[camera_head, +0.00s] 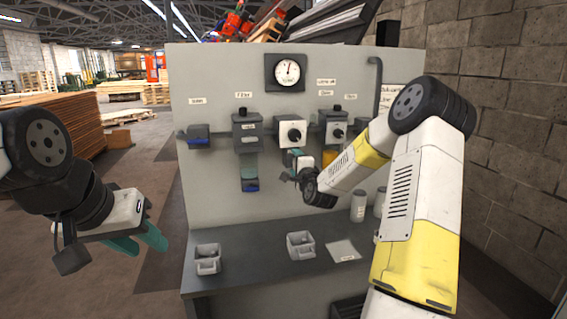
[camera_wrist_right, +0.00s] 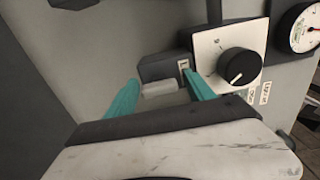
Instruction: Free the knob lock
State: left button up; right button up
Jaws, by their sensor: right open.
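A black knob (camera_head: 292,134) sits on a white plate at the middle of the grey panel, below the gauge. It also shows in the right wrist view (camera_wrist_right: 238,66), its white pointer line visible. Beside its plate is a dark grey block (camera_wrist_right: 160,66) with a small pale label; a pale grey piece (camera_wrist_right: 160,90) sticks out from it. My right gripper (camera_wrist_right: 160,78) is open, with its teal fingers on either side of the pale piece; I cannot tell whether they touch it. In the head view my right gripper (camera_head: 294,157) is just below the knob plate. My left gripper (camera_head: 142,243) is open and empty, left of the panel.
A gauge (camera_head: 288,72) is above the knob. Grey bins (camera_head: 207,260) (camera_head: 300,246) and a pale sheet (camera_head: 343,250) lie on the ledge. A block wall (camera_head: 500,120) stands at right.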

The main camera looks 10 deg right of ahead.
jog(key=s, duration=0.6)
jog(key=shift+s, duration=0.35)
jog(key=s+a+r+n+g, duration=0.4)
jog(key=s+a+n+g, duration=0.25)
jog(key=s+n, duration=0.5)
jog(key=s+a+r+n+g+y, duration=0.1)
jog(key=s+n+g, duration=0.4)
jog(key=s, duration=2.1)
jog(key=shift+s+a+n+y, duration=0.25)
jog(key=shift+a+n, duration=0.3)
jog(key=shift+n, duration=0.4)
